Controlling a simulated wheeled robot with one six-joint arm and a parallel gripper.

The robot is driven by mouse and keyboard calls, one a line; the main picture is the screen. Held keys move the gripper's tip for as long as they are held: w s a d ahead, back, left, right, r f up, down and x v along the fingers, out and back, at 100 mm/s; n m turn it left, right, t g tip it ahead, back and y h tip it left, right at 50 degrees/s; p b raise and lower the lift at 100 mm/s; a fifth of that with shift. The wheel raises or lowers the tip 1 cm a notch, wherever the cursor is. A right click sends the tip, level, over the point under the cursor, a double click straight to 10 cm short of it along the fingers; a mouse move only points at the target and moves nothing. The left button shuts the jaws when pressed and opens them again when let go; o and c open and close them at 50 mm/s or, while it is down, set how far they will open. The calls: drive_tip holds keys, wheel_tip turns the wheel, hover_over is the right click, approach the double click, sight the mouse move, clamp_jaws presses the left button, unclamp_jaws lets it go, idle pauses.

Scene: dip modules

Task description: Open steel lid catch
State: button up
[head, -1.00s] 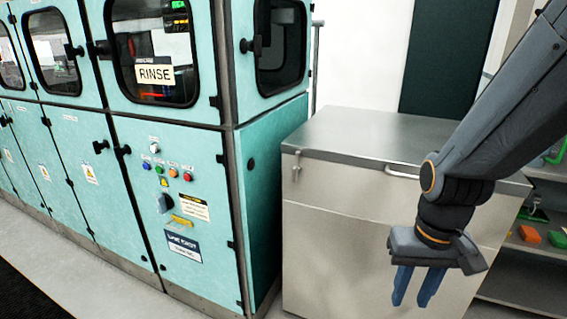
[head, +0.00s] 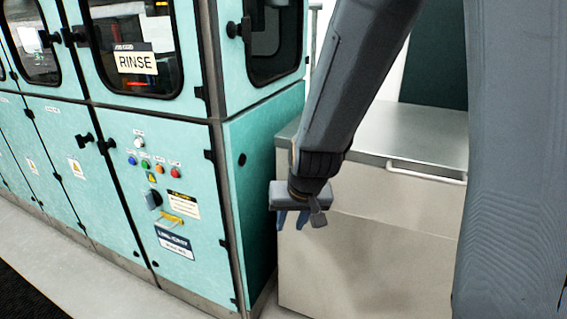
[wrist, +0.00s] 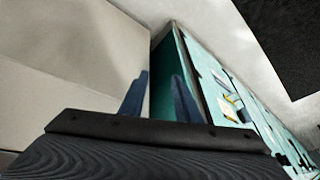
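The steel box (head: 370,255) stands right of the teal machine, and its flat lid (head: 410,135) is down. A bar handle (head: 428,174) runs along the lid's front edge. The lid catch cannot be seen now; my arm and gripper cover the box's front left corner. My gripper (head: 292,219) hangs fingers down in front of that corner, near the machine's side. In the wrist view the two blue fingers (wrist: 160,97) are apart with nothing between them. The pale box front (wrist: 70,60) fills the left of that view.
The teal machine (head: 262,190) with its RINSE window stands close on the left, with buttons and door knobs on its front. It also shows in the wrist view (wrist: 165,75). The pale floor (head: 60,270) in front of it is clear. My arm blocks the right side.

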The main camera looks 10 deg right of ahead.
drive_tip(key=w+a+m+t+h, duration=0.1)
drive_tip(key=w+a+t, duration=0.15)
drive_tip(key=w, duration=0.65)
drive_tip(key=m+t+h, duration=0.5)
drive_tip(key=t+h, duration=0.3)
drive_tip(key=h, duration=0.2)
approach(288, 164)
drive_tip(key=x, duration=0.4)
drive_tip(key=shift+g, duration=0.25)
drive_tip(key=x, duration=0.7)
drive_tip(key=shift+r+p, duration=0.1)
drive_tip(key=shift+p, duration=0.25)
clamp_jaws()
